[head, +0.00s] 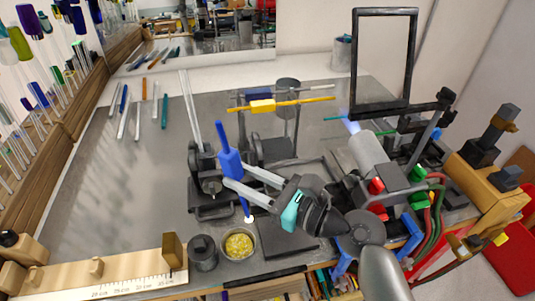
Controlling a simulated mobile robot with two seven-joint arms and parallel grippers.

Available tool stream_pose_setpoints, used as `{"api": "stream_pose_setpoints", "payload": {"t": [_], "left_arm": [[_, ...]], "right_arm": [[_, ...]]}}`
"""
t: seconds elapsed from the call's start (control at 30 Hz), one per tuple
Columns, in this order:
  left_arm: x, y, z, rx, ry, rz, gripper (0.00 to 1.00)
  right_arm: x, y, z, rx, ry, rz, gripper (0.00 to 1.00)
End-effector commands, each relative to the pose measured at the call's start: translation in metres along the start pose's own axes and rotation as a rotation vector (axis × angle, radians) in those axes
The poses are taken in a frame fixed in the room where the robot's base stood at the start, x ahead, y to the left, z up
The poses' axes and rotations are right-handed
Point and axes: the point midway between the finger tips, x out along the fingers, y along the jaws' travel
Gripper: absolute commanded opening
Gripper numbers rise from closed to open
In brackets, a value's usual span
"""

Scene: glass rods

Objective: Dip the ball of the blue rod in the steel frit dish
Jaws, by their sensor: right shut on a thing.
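The blue rod (230,161) stands nearly upright, leaning slightly, with a thick blue grip in its middle. My right gripper (236,174) reaches in from the right and is shut on that grip. The rod's pale ball (249,219) is at its lower end, just beyond the far rim of the steel frit dish (224,251) in the picture. The ball looks apart from the yellow grains (239,244) in the dish; its exact height is hard to tell. My left gripper is not in view.
A dark cup (203,253) stands close left of the dish, and a dark flat plate (288,241) lies to its right. A wooden ruler block (120,280) is at front left. A black burner-like stand (208,183) is behind. The left bench is mostly clear.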

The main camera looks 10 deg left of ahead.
Motion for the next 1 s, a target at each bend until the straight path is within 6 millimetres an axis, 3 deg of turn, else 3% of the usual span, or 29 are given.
{"api": "stream_pose_setpoints", "payload": {"t": [0.23,0.4,0.53,0.73,1.0], "left_arm": [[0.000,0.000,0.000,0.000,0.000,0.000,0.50],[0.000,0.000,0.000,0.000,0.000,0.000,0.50],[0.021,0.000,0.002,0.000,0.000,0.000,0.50],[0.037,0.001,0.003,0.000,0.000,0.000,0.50],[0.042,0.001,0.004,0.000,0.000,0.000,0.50]], "right_arm": [[-0.001,0.021,0.003,0.118,-0.044,0.016,0.00],[0.000,0.024,-0.020,0.125,-0.042,0.015,0.00],[0.002,0.027,-0.046,0.120,-0.044,0.015,0.00],[0.003,0.028,-0.059,0.116,-0.044,0.015,0.00],[0.003,0.028,-0.063,0.115,-0.043,0.015,0.00]]}}
